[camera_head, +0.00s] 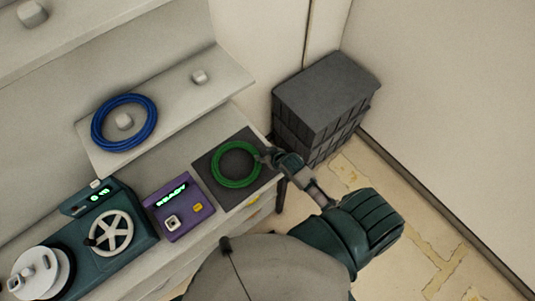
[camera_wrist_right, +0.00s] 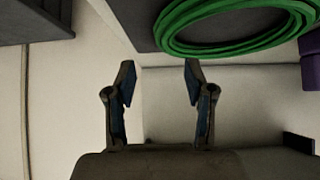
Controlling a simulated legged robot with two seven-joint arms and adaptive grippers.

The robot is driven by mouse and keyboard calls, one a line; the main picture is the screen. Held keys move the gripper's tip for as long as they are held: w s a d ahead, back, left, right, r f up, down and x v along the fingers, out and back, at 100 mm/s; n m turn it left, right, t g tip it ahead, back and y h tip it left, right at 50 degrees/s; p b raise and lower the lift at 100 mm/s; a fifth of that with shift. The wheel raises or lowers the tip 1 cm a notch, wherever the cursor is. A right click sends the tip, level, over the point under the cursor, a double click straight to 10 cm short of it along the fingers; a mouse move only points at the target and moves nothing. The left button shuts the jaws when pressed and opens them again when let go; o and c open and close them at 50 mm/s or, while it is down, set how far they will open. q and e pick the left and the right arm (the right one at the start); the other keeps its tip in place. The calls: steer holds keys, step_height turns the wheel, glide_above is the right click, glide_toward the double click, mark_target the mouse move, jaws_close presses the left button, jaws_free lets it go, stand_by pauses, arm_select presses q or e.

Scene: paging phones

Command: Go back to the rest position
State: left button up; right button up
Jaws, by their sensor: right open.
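My right gripper (camera_head: 268,156) is beside the right edge of a coiled green cable (camera_head: 236,181), which lies on a dark square mat (camera_head: 208,166) on the bench. In the right wrist view the two fingers of my right gripper (camera_wrist_right: 159,82) stand apart with nothing between them. The green cable (camera_wrist_right: 235,45) shows beyond the fingers at the upper right of that view, clear of them. My left gripper is not in view.
A blue coil (camera_head: 97,130) hangs over a knob on the ledge. A purple device (camera_head: 180,222) reading "READY" and a teal machine with a wheel (camera_head: 140,243) stand left of the mat. A dark grey crate (camera_head: 325,95) stands on the floor behind my right arm.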

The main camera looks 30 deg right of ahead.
steer(key=s+a+r+g+h, duration=0.1)
steer(key=s+a+r+g, duration=0.15)
steer(key=s, duration=0.75)
steer(key=s+a+r+g, duration=0.1)
steer(key=s+a+g, duration=0.25)
steer(key=s, duration=0.75)
step_height(320, 180, down, 30)
steer(key=s+r+b, duration=0.1)
steer(key=s+b, duration=0.1)
steer(key=b, duration=0.1)
steer(key=s+d+f+g+b, duration=0.1)
steer(key=s+d+f+b, duration=0.2)
steer(key=s+f, duration=1.4)
step_height(320, 180, down, 2)
steer(key=shift+s+d+f+n+g, duration=0.15)
steer(key=shift+d+n+g, duration=0.25)
steer(key=shift+a, duration=0.1)
steer(key=shift+c, duration=1.2)
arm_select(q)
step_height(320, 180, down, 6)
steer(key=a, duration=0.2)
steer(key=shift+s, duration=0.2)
arm_select(e)
steer(key=shift+a, duration=0.1)
